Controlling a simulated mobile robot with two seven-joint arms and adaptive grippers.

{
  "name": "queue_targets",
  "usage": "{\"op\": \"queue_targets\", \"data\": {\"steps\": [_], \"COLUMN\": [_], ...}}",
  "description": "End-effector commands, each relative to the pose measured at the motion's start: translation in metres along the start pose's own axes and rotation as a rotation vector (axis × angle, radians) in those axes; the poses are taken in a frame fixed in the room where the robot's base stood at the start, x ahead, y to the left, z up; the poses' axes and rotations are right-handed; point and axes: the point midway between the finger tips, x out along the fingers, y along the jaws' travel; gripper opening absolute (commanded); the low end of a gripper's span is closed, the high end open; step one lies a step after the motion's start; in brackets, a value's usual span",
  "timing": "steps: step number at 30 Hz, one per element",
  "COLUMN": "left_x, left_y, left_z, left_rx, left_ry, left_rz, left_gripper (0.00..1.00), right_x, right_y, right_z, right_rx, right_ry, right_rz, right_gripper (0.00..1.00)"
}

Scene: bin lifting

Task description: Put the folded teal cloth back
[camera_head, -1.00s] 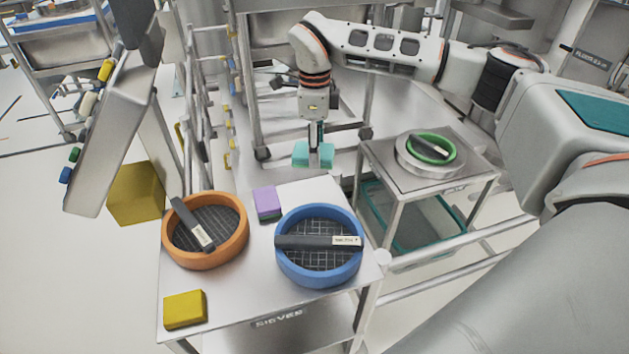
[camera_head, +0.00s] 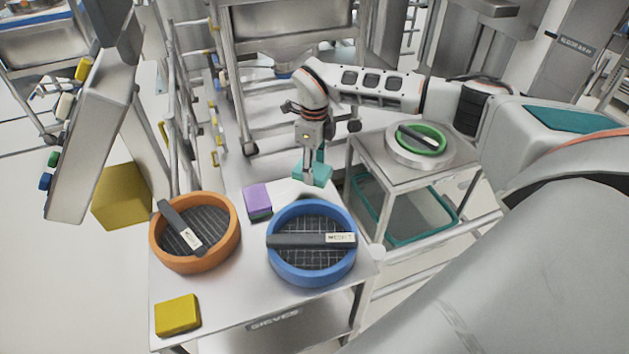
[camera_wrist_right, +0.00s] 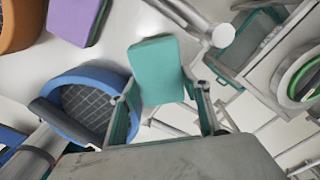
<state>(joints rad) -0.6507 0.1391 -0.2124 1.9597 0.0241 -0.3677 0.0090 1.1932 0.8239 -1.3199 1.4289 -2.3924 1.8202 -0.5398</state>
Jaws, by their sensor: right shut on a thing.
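The folded teal cloth (camera_head: 313,175) is a small block at the far right corner of the sieve table (camera_head: 235,303), behind the blue sieve. My right gripper (camera_head: 315,165) points down and is shut on it. In the right wrist view the cloth (camera_wrist_right: 158,68) sticks out between the two fingers of the gripper (camera_wrist_right: 168,95). Whether the cloth touches the table top cannot be told. My left gripper is not in view.
A blue sieve (camera_head: 274,262) and an orange sieve (camera_head: 156,252) stand on the table, with a purple block (camera_head: 257,201) and a yellow block (camera_head: 178,315). A smaller stand (camera_head: 378,178) to the right bears a green-rimmed sieve (camera_head: 437,133). The table's front middle is clear.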

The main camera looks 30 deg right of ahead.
Motion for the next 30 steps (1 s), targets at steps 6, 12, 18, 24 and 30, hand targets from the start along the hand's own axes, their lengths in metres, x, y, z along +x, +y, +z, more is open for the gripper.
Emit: {"op": "queue_targets", "data": {"steps": [6, 12, 18, 24, 30], "left_x": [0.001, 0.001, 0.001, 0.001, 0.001], "left_y": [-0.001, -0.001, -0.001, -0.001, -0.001], "left_z": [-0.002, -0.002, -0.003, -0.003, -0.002], "left_rx": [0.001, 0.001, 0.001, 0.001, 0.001], "left_ry": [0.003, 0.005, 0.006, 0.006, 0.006], "left_rz": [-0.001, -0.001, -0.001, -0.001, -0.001], "left_gripper": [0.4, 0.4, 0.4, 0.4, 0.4], "right_x": [0.013, 0.042, 0.051, 0.052, 0.053], "right_y": [0.0, 0.001, 0.0, 0.0, 0.0], "right_z": [0.0, 0.0, 0.0, 0.0, 0.0], "right_rx": [0.001, 0.001, 0.001, 0.0, 0.0], "right_ry": [0.001, 0.002, -0.001, 0.0, 0.0], "right_rz": [0.001, 0.002, 0.0, 0.0, 0.0], "right_gripper": [0.29, 0.29, 0.29, 0.29, 0.63]}}
